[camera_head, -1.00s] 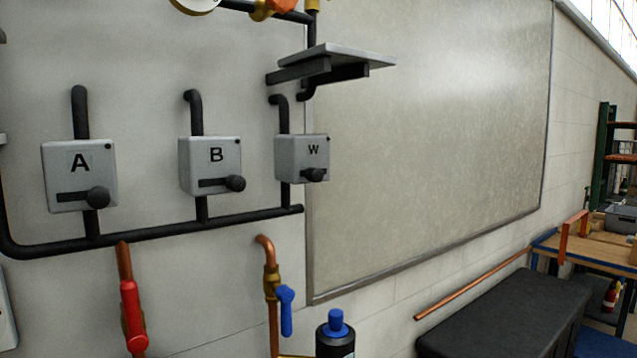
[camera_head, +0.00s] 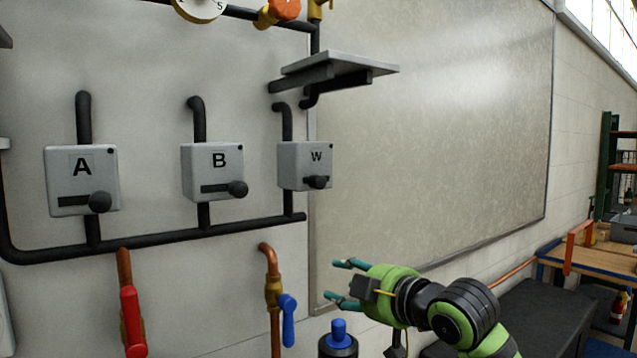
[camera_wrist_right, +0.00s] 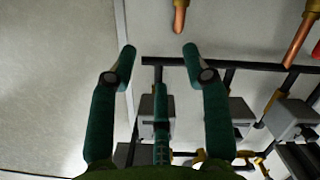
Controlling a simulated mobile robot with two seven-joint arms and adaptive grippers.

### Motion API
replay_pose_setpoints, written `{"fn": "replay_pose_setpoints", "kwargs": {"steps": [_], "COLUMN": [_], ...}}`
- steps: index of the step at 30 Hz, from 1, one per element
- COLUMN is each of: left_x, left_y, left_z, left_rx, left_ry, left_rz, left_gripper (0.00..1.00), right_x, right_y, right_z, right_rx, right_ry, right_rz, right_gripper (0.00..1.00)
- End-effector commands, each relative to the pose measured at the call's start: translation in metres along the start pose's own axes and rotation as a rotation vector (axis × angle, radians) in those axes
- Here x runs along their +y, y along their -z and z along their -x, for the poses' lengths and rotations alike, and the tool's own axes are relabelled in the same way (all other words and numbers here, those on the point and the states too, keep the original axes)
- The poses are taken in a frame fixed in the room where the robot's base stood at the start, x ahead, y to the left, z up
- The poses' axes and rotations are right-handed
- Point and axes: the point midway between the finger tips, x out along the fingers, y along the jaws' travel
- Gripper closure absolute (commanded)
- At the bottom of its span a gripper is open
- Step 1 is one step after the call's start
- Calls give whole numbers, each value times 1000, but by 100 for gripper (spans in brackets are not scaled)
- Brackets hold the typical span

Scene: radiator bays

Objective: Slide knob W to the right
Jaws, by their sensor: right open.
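Knob W (camera_head: 318,182) is a black knob on the front of the grey box marked W (camera_head: 292,165), which hangs on the wall under a small shelf. It covers part of its slot, so I cannot tell its exact place along it. My right gripper (camera_head: 340,280) is open and empty, below and a little right of knob W, not touching it. In the right wrist view its two green fingers (camera_wrist_right: 159,50) are spread apart. A grey box beyond them (camera_wrist_right: 150,108) appears to be box W; its letter does not show. My left gripper is not in view.
Boxes A (camera_head: 82,178) and B (camera_head: 208,170) with similar knobs are to the left. The grey shelf (camera_head: 340,65) juts out above W. A copper pipe with a blue lever (camera_head: 288,307) and a blue-capped bottle (camera_head: 338,338) are below. The wall panel right of W is bare.

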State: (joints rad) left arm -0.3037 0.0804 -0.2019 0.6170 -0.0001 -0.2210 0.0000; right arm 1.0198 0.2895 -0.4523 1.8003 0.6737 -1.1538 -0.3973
Motion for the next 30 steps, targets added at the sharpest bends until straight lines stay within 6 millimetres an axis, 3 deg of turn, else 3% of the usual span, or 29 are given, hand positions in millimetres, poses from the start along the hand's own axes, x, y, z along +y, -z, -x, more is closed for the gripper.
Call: {"fn": "replay_pose_setpoints", "kwargs": {"steps": [1,3,6,9,14,24,30], "left_x": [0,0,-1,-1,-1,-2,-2], "left_y": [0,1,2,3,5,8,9], "left_z": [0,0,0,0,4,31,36], "left_rx": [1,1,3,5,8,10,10], "left_ry": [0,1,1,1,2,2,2], "left_rz": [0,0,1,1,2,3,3], "left_gripper": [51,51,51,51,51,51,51], "right_x": [21,42,63,75,82,86,86], "right_y": [32,66,104,128,142,154,154], "right_z": [6,14,26,35,34,-14,-29], "right_rx": [41,89,140,171,187,187,187], "right_ry": [-23,-43,-69,-85,-90,-90,-91], "right_rz": [46,96,150,183,196,194,196], "right_gripper": [51,51,51,51,51,51,51]}}
